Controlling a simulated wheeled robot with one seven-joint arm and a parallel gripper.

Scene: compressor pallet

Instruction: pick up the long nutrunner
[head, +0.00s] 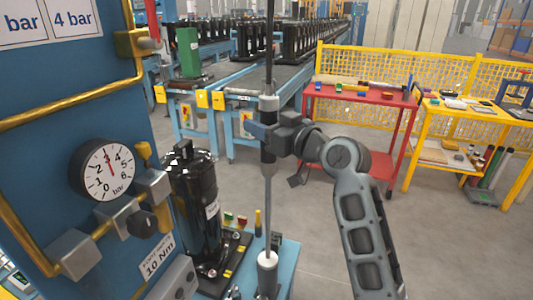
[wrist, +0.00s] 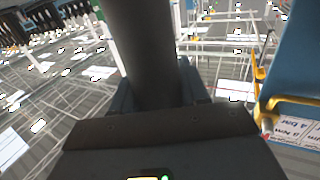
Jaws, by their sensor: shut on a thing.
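The long nutrunner (head: 268,205) is a tall thin upright tool with a grey rod, a dark grip section and a pale collar; its top runs out of the head view. My gripper (head: 263,132) is shut on its dark section at mid-height. In the wrist view the dark cylinder of the nutrunner (wrist: 137,50) stands between my fingers (wrist: 155,98). Its lower end meets a pale round piece (head: 267,262) over the blue pallet (head: 285,262); I cannot tell whether it rests there or hangs free.
A black compressor (head: 195,205) stands left of the rod. A blue panel (head: 75,95) with a pressure gauge (head: 103,170) and yellow pipes fills the left. A red table (head: 360,98) and yellow table (head: 460,115) stand to the right. A conveyor (head: 228,88) lies behind. Floor at right is clear.

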